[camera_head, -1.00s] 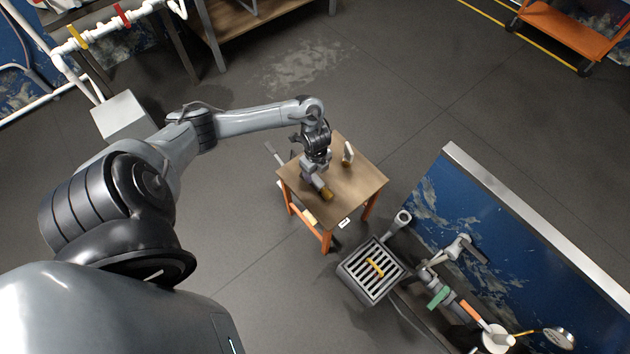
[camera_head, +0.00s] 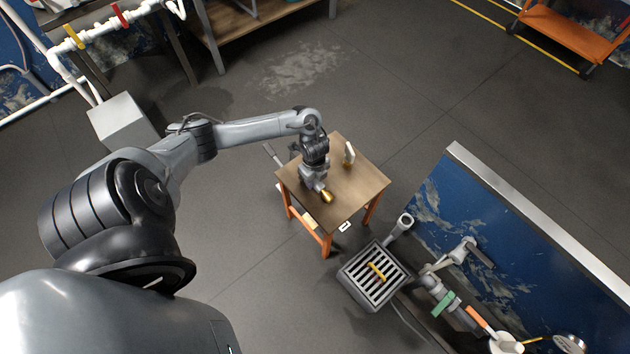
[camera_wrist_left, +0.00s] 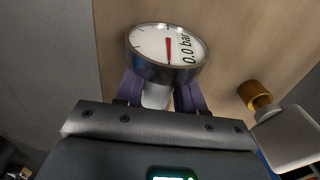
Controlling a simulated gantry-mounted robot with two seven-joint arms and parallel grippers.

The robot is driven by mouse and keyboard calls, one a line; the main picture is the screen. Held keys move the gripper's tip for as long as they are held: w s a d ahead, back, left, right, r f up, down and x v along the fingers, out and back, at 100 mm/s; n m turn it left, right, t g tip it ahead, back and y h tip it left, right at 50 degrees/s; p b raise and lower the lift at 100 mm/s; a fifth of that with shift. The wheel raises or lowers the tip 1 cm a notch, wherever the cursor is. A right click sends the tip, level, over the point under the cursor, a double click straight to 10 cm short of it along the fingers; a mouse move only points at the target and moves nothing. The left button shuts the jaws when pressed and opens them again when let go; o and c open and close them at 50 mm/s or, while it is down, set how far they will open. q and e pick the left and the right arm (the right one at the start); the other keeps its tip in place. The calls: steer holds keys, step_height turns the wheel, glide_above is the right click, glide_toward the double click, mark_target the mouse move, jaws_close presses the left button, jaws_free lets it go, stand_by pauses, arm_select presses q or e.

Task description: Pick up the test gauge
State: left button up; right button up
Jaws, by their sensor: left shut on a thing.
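The test gauge (camera_wrist_left: 167,45) is a round dial with a white face, a dark rim, a red needle and the reading "0.0 bar". In the left wrist view its pale stem sits between the two purple fingers of my left gripper (camera_wrist_left: 160,96), which is shut on it. In the head view my left gripper (camera_head: 319,184) points down over the small wooden table (camera_head: 355,187). A gold-coloured round part (camera_head: 327,197) shows at its tip. I cannot tell whether the gauge touches the tabletop. My right gripper is not in view.
A pale object with a brass end (camera_wrist_left: 290,138) stands on the table, close to the right of my gripper; it also shows in the head view (camera_head: 349,153). A grated box (camera_head: 372,277) and a blue panel (camera_head: 520,235) lie to the right. Floor around the table's far side is open.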

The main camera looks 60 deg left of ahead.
arm_select(q)
steer(key=shift+c, duration=0.8)
